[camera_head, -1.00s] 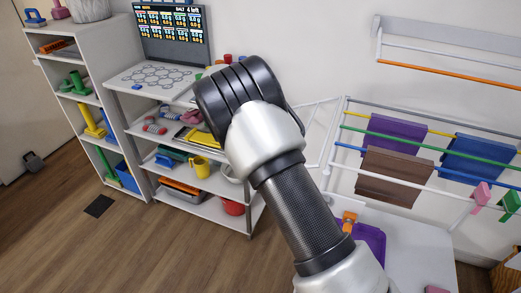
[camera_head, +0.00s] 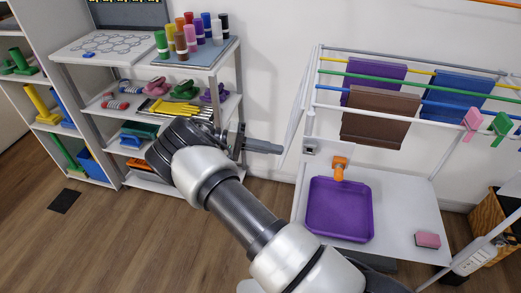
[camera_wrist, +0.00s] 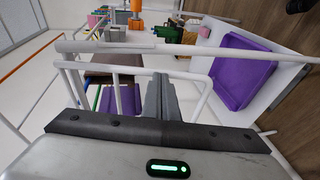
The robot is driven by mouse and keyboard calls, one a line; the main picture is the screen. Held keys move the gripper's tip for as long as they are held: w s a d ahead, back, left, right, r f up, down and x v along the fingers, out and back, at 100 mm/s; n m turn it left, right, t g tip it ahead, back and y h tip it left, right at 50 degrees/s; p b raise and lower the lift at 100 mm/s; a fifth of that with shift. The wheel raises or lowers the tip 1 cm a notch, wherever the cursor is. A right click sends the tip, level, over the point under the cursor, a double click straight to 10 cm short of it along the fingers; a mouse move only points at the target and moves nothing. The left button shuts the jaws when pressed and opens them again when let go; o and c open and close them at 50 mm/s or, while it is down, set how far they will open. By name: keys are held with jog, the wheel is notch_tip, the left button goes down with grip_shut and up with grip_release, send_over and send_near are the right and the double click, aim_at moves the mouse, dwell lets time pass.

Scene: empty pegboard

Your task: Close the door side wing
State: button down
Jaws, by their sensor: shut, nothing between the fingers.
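The side wing (camera_head: 293,108) is a white tubular frame at the left end of the drying rack. In the head view it shows nearly edge-on, slanting up from the rack's lower left. My gripper (camera_head: 280,149) is shut and empty, its tip close to the wing's lower left side. In the wrist view white bars (camera_wrist: 108,47) cross just beyond my gripper (camera_wrist: 160,78). I cannot tell whether the fingers touch the wing.
The rack's coloured rails (camera_head: 430,90) hold purple, brown and blue cloths. Below are a purple tray (camera_head: 340,210), an orange tap (camera_head: 340,165) and a pink sponge (camera_head: 428,240) on a white top. Shelves (camera_head: 90,100) with several bottles and tools stand left.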

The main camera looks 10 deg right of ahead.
aim_at(284, 154)
jog(key=shift+s+d+f+h+b, duration=0.15)
jog(key=shift+d+f+h+b, duration=0.15)
jog(key=shift+d, duration=0.15)
jog(key=shift+s+d+f+h+b, duration=0.2)
jog(key=shift+d+h+b, duration=0.1)
jog(key=shift+d, duration=0.1)
jog(key=shift+s+d+h+b, duration=0.2)
jog(key=shift+d+h+b, duration=0.35)
jog(key=shift+d, duration=0.3)
